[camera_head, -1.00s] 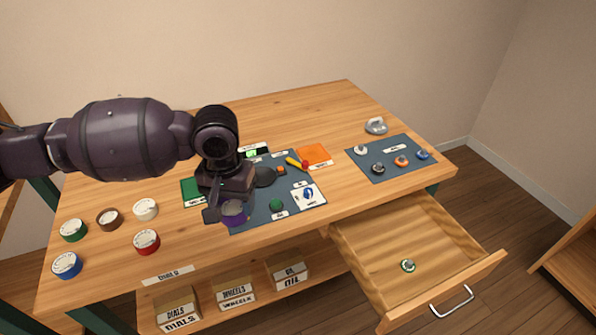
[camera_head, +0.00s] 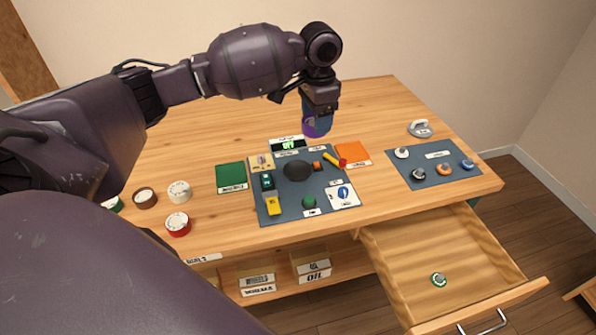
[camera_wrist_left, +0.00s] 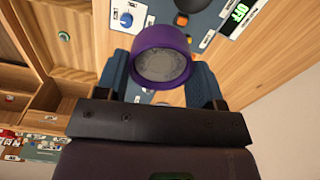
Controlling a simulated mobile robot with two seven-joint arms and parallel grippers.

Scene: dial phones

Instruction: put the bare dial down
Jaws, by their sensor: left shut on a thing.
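The bare dial is a purple ring with a plain greyish face. It shows large between the fingers in the left wrist view (camera_wrist_left: 163,56), and as a purple patch in the head view (camera_head: 311,127). My left gripper (camera_head: 318,122) is shut on this purple dial (camera_head: 309,130). It holds the dial over the rear part of the table, behind the blue-grey work mat (camera_head: 280,210) and near the small display reading OFF (camera_head: 287,145). Whether the dial touches the table cannot be told. My right gripper is not in view.
Green (camera_head: 231,176) and orange (camera_head: 351,153) squares flank the mat. Several dials, including a red one (camera_head: 178,224), stand at the left. A second mat (camera_head: 435,178) holds small wheels at the right. The back of the table is mostly clear.

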